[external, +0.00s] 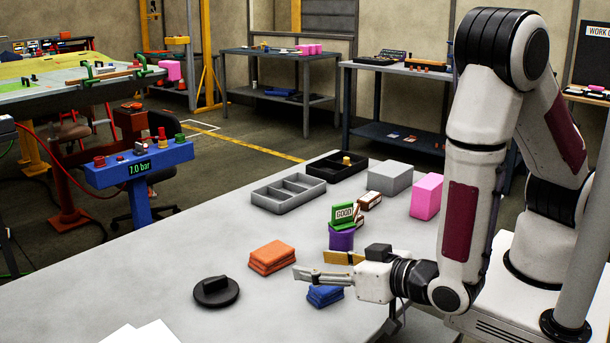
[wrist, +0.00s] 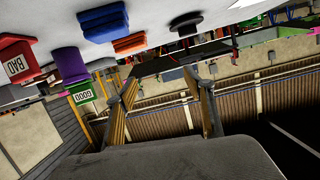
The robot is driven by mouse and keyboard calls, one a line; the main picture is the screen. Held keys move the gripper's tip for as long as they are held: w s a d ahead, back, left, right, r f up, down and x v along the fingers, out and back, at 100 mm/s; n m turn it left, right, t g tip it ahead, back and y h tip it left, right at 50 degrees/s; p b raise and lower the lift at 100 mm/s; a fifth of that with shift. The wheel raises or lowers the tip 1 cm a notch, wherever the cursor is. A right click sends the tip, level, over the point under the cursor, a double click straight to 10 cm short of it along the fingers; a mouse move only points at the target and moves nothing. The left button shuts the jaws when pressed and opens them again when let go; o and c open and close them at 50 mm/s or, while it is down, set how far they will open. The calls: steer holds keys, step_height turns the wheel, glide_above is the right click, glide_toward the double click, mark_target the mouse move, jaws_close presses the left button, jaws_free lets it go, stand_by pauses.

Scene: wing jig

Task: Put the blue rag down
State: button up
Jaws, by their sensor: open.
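The folded blue rag (external: 324,297) lies on the grey table in the external view, just below and partly behind my gripper's near finger. It also shows at the top of the wrist view (wrist: 103,24), apart from the fingers. My gripper (external: 312,265) is level above the table, pointing left, with its fingers spread. In the wrist view the space between the fingertips (wrist: 160,80) is empty. Whether the near finger touches the rag cannot be told from the external view.
A folded orange rag (external: 271,257) and a black round-based object (external: 215,291) lie left of my gripper. A purple holder (external: 341,238) with a green GOOD sign stands behind it. A grey divided tray (external: 289,194), grey box (external: 389,177) and pink block (external: 426,196) are farther back.

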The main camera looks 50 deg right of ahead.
steer(key=shift+w+a+r+n+g+y, duration=1.3)
steer(key=shift+w+a+n+g+y, duration=1.35)
steer(key=shift+w+a+y, duration=1.7)
steer(key=n+g, duration=0.8)
steer(key=n, duration=0.3)
glide_toward(325, 292)
steer(key=shift+w+d+f, duration=0.15)
steer(key=shift+w+f, duration=0.35)
steer(key=shift+f, duration=0.05)
steer(key=shift+w+d+f, duration=0.15)
steer(key=shift+w+f, duration=0.4)
steer(key=shift+x, duration=1.25)
steer(key=shift+a+f, duration=0.1)
